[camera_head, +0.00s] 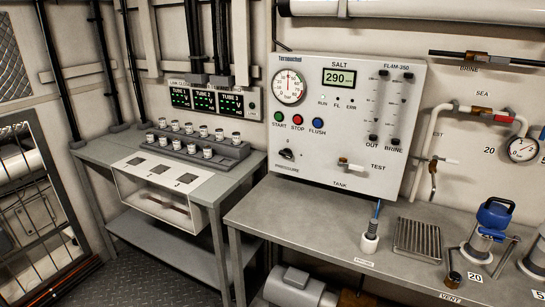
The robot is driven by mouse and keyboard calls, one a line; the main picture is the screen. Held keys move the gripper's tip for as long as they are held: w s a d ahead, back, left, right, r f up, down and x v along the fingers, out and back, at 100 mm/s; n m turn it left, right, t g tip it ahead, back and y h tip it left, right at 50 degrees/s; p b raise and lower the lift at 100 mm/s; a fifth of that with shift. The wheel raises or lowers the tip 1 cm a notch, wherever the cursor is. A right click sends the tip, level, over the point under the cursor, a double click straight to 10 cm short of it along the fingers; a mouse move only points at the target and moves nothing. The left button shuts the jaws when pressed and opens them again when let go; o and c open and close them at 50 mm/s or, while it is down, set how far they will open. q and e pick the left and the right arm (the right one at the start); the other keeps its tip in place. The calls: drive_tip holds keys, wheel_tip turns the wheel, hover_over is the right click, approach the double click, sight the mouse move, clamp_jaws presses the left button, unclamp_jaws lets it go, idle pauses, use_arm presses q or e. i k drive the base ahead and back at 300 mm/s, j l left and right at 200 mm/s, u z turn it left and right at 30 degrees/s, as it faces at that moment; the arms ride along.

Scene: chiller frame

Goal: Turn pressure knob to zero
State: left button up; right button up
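The pressure knob (287,154) is a small black knob at the lower left of the white control panel (330,185), above the printed word PRESSURE. A light mark shows on it, but the exact setting is too small to read. A round dial gauge (289,86) with a red needle pointing roughly up sits at the panel's upper left. A display (339,78) under the word SALT reads 290. Neither of my grippers is in view, and nothing covers the knob.
Green, red and blue buttons (297,120) sit just above the knob. A small valve lever (350,165) sticks out to its right. The grey bench (300,219) below holds a white probe (370,242), a grate and a blue-topped device (493,218). A bottle rack (198,147) stands left.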

sight(286, 152)
drive_tip(key=i+j, duration=0.15)
drive_tip(key=j, duration=0.2)
drive_tip(key=i+j+z, duration=0.1)
drive_tip(key=j, duration=0.2)
drive_tip(key=i+j, duration=0.2)
drive_tip(key=j, duration=0.15)
drive_tip(key=i+j, duration=0.15)
drive_tip(key=j, duration=0.2)
drive_tip(key=i+j+z, duration=0.1)
drive_tip(key=j, duration=0.25)
